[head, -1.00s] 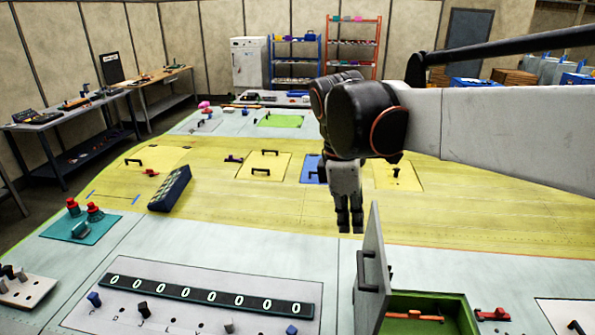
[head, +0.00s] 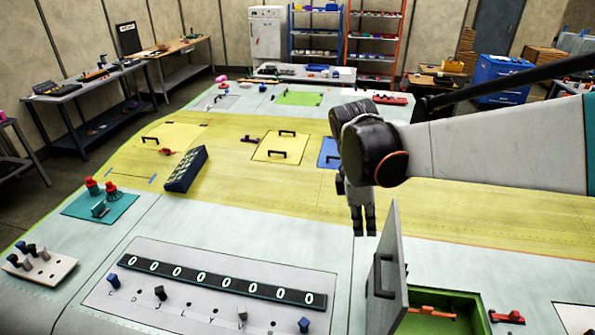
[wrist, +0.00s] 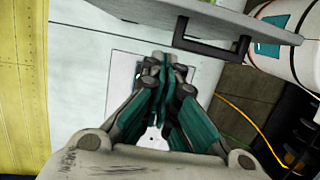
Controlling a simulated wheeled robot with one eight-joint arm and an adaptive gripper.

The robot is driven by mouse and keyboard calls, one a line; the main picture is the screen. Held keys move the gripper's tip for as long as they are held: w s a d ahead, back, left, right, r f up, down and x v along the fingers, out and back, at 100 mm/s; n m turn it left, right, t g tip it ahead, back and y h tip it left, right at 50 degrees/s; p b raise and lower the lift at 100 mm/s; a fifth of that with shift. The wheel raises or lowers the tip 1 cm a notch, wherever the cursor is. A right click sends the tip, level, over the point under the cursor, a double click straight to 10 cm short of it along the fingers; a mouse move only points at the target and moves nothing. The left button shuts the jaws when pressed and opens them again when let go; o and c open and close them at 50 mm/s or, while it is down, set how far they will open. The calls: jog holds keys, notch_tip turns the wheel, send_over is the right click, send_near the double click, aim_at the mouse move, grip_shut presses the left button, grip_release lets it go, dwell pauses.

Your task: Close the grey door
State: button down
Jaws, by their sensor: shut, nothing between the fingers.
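The grey door (head: 391,262) stands upright and open at the left edge of a green-lined compartment (head: 455,318) near the front of the wing. Its dark handle (head: 381,276) is on the left face. In the wrist view the door (wrist: 206,16) lies across the top, with the handle (wrist: 210,43) just beyond my fingers. My gripper (head: 364,222) points down, beyond and slightly left of the door in the head view, and appears apart from it. Its fingers are together and empty; they also show in the wrist view (wrist: 163,80).
An orange-red part (head: 432,310) lies in the compartment, and a red latch (head: 506,317) sits to its right. A counter panel (head: 215,285) with several knobs is at the left. A dark keypad box (head: 187,168) stands farther back. The pale surface between panel and door is clear.

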jog(key=d, duration=0.1)
jog(key=d+p, duration=0.1)
jog(key=d, duration=0.2)
jog(key=shift+s+f, duration=0.3)
jog(key=shift+f, duration=0.05)
